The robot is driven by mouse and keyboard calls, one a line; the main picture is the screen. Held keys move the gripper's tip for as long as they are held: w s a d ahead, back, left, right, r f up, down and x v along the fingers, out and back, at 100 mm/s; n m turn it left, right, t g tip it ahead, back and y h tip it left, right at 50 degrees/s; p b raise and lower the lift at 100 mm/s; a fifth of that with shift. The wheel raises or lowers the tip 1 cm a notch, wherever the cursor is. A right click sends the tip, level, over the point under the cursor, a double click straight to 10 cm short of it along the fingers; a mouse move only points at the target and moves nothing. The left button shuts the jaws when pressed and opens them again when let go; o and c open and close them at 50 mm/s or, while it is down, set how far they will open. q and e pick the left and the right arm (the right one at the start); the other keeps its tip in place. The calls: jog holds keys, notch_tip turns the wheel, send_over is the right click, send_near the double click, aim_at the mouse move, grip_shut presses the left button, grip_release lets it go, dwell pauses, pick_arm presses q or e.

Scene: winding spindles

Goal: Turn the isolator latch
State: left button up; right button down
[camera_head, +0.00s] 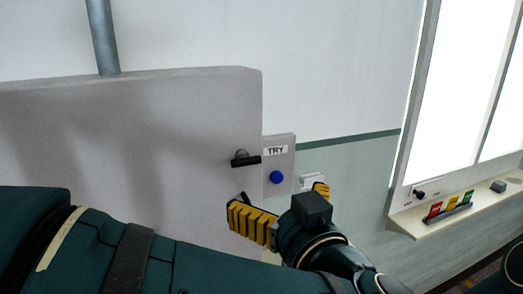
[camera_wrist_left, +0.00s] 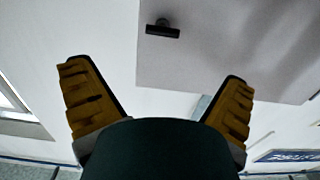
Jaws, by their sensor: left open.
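The latch (camera_head: 246,160) appears to be the black bar handle on a round grey hub, near the right edge of a large grey cabinet (camera_head: 150,130). Its bar lies about level. It also shows in the left wrist view (camera_wrist_left: 162,31), at the top, beyond the fingertips. My left gripper (camera_head: 277,199) has yellow ribbed fingers spread wide with nothing between them. It is below and right of the latch, apart from it. The left wrist view shows both open fingers (camera_wrist_left: 153,75) too. My right gripper is not seen.
A grey box (camera_head: 283,160) with a TRY label and blue button (camera_head: 277,177) is beside the cabinet. A sill (camera_head: 460,214) at right holds red, yellow and green tags (camera_head: 451,204). A small black knob (camera_head: 420,194) is above it.

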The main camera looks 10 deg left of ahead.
aim_at(247, 163)
pick_arm(q)
jog(key=x, duration=1.3)
jog(key=shift+w+a, duration=0.1)
jog(key=shift+a, duration=0.25)
jog(key=c, duration=1.1)
